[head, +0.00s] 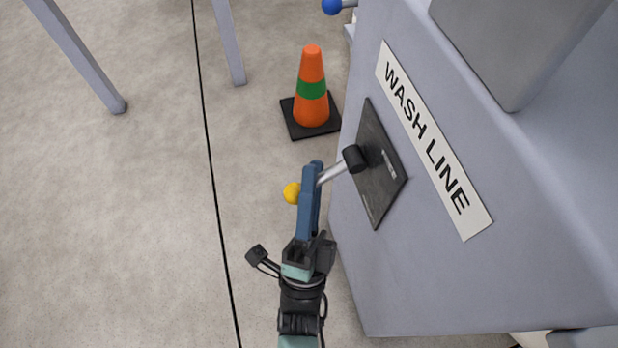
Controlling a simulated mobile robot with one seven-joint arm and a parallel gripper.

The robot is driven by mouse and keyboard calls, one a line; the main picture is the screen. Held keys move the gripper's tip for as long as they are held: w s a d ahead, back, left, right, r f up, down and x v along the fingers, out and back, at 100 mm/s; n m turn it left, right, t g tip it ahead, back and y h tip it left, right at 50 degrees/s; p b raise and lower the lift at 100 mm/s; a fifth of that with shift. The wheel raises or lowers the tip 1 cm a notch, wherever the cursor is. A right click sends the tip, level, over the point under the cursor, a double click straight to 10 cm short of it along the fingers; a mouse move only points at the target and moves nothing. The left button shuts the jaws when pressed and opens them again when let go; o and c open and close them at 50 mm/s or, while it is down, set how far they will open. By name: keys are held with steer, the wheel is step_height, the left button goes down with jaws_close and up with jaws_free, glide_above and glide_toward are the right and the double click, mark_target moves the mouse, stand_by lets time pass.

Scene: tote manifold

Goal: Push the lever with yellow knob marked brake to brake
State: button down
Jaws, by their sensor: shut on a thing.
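The lever has a yellow knob (292,193) at its free end and a metal rod (332,173). The rod runs to a black pivot (355,159) on a dark plate (378,185) on the machine's side. My gripper (312,168) comes up from below, and its blue fingers are shut on the lever's rod, between knob and pivot. The knob sticks out to the left of the fingers. The fingers hide part of the rod. A small pale mark on the plate is too small to read.
The grey machine (420,270) with a WASH LINE sign (430,140) fills the right side. An orange cone (312,85) with a green band stands on the floor beyond the lever. A blue knob (331,6) shows at the top. Open floor lies to the left.

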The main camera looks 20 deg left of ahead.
steer(key=shift+a+f+n+y, duration=0.1)
steer(key=shift+a+n+y, duration=0.2)
steer(key=shift+a+y, duration=0.15)
steer(key=c, duration=0.8)
jaws_free()
steer(key=shift+c, duration=0.2)
steer(key=shift+d, duration=0.15)
steer(key=shift+h, duration=0.25)
steer(key=p+v, duration=0.2)
steer(key=v, duration=1.1)
steer(key=shift+s, duration=0.1)
